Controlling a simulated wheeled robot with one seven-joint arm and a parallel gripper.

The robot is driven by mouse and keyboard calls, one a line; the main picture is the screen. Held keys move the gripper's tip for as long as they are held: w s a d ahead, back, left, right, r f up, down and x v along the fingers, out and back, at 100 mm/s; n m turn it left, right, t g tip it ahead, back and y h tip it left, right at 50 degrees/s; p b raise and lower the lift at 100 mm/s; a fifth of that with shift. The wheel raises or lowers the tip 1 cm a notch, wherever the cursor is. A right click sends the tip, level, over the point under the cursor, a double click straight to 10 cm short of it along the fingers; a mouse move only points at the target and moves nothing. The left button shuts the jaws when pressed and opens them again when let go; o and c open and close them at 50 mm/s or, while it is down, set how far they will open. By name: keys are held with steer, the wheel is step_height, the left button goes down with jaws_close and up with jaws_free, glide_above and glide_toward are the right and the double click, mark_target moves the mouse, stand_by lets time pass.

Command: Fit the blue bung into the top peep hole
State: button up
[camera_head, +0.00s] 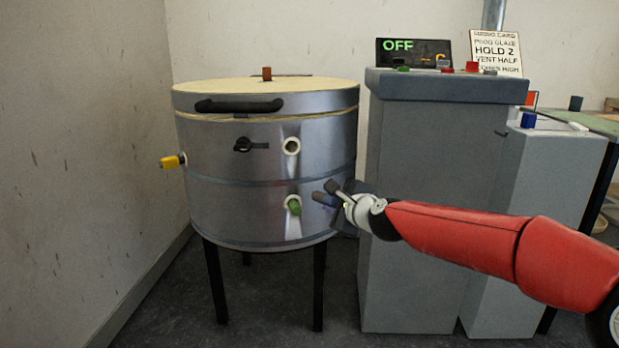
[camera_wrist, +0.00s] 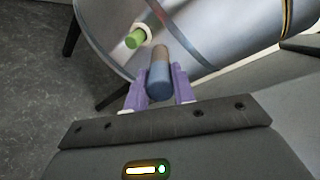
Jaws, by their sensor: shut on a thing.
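The blue bung (camera_head: 324,199) is held in my gripper (camera_head: 338,193), in front of the kiln's lower right side. In the wrist view the bung (camera_wrist: 160,80) sits between the two purple fingers of my gripper (camera_wrist: 160,90), its brownish-grey end pointing away toward the kiln. The top peep hole (camera_head: 291,146) is a pale ring with a dark, empty opening, above and left of the bung. The lower peep hole holds a green bung (camera_head: 294,206), which also shows in the wrist view (camera_wrist: 136,38). The held bung is apart from both holes.
The round metal kiln (camera_head: 225,215) stands on dark legs, with a black handle (camera_head: 238,106) and a yellow bung (camera_head: 172,161) at its left side. A grey cabinet (camera_head: 415,200) stands right of it, behind my arm. Another blue piece (camera_head: 528,120) sits on a lower grey stand.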

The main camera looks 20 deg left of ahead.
steer(key=s+a+r+m+t+b, duration=0.1)
steer(key=s+a+r+t+b, duration=0.1)
steer(key=a+r, duration=0.3)
step_height(320, 180, up, 4)
steer(key=shift+s+r+t+y, duration=0.1)
steer(key=shift+s+t+y, duration=0.25)
steer(key=shift+t, duration=0.55)
steer(key=shift+s, duration=0.1)
steer(key=p+x, duration=0.2)
steer(key=x, duration=0.2)
steer(key=shift+a, duration=0.1)
steer(key=shift+w+a, duration=0.25)
steer(key=shift+w, duration=0.3)
steer(key=p+x, duration=0.5)
steer(key=x, duration=0.1)
steer(key=shift+w+a, duration=0.2)
stand_by(2.4)
